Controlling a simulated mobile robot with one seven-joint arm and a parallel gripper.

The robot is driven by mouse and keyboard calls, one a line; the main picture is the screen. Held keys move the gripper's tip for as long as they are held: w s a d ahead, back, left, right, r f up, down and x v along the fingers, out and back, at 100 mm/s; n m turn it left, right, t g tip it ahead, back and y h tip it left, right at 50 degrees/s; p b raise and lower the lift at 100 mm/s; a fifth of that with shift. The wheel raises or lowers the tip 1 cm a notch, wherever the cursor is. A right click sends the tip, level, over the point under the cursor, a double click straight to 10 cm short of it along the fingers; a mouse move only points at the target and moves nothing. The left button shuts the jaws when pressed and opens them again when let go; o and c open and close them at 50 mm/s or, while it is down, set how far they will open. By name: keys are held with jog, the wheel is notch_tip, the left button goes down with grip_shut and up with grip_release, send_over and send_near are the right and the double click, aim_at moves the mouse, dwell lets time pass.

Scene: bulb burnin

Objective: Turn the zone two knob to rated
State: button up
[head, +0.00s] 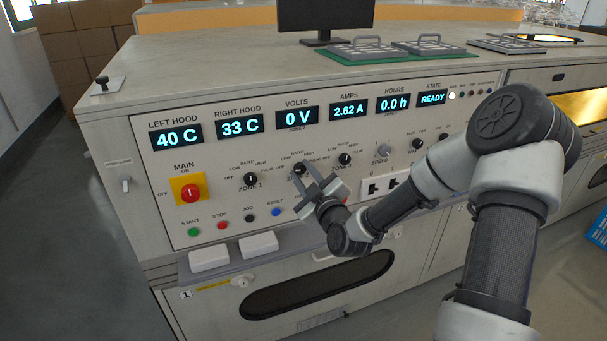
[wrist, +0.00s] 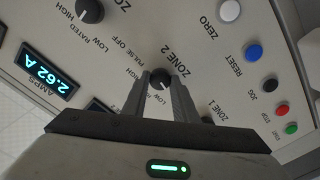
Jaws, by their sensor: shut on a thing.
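The zone two knob (head: 299,168) is a small black round knob on the sloped control panel, between the zone 1 knob (head: 250,179) and the zone 3 knob (head: 344,159). My gripper (head: 311,181) reaches it from the front right. In the wrist view the zone two knob (wrist: 161,77) sits between the two fingertips (wrist: 162,83), which are shut on it. The fingers hide part of its scale, and which mark its pointer faces cannot be told. A "ZONE 2" label shows beside it.
Displays above read 0 V (head: 297,117), 2.62 A (head: 348,109) and READY (head: 431,99). A red main switch on a yellow plate (head: 190,193) is at the left. Coloured push buttons (head: 221,225) lie below the knobs.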

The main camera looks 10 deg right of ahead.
jog(key=shift+m, duration=0.3)
jog(key=m+b, duration=0.1)
jog(key=m, duration=1)
jog(key=shift+m, duration=2)
jog(key=shift+f, duration=0.1)
jog(key=o, duration=1.1)
